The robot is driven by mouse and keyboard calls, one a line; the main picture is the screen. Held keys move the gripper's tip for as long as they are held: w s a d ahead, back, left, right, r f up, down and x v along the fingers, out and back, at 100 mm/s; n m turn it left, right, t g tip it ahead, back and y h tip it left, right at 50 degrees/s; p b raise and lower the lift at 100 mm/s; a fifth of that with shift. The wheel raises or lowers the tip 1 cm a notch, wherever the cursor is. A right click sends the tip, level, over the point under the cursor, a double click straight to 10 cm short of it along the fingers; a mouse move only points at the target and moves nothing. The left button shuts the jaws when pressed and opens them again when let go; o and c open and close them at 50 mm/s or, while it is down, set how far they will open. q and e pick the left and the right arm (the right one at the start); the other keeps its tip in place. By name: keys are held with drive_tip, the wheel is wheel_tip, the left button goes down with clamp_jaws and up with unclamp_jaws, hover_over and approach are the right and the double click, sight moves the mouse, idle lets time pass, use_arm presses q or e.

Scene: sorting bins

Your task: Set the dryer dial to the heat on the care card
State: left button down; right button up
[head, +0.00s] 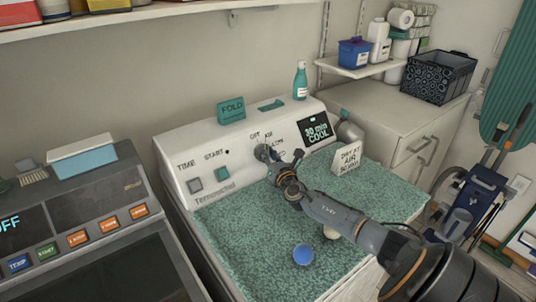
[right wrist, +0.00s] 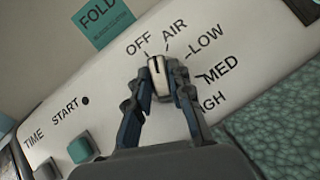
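The dryer (head: 200,160) is a white machine with a slanted panel. Its heat dial (right wrist: 160,78), ringed by OFF, AIR, LOW, MED and HIGH, has a dark line pointing up towards the OFF and AIR marks; I cannot tell exactly which. My right gripper (right wrist: 160,90) has its fingers on both sides of the dial, apparently closed on it; it also shows at the panel in the head view (head: 274,161). The care card (head: 347,159) stands on the dryer top and appears to read "DRY AT AIR 30 MIN". The display (head: 315,130) reads "30 min COOL". My left gripper is out of view.
A green FOLD card (head: 231,110) and a teal bottle (head: 300,81) stand on the panel's top. A blue round thing (head: 303,254) lies on the green mat (head: 250,235) under my right arm. A dark machine with lit buttons (head: 75,225) stands left.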

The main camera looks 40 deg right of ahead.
clamp_jaws()
drive_tip(key=m+p, duration=0.1)
drive_tip(key=p, duration=0.1)
drive_tip(key=m+g+h+p, duration=0.1)
drive_tip(key=m, duration=0.1)
drive_tip(key=shift+w+a+r+h+p, duration=0.1)
drive_tip(key=shift+a+r+h+p, duration=0.05)
drive_tip(key=shift+r+h+p, duration=0.2)
drive_tip(key=shift+f+m+g+h+p, duration=0.1)
drive_tip(key=shift+m+g+h+p, duration=0.4)
drive_tip(key=shift+m, duration=0.4)
drive_tip(key=shift+f, duration=0.15)
drive_tip(key=o, duration=0.7)
unclamp_jaws()
drive_tip(key=shift+y, duration=0.25)
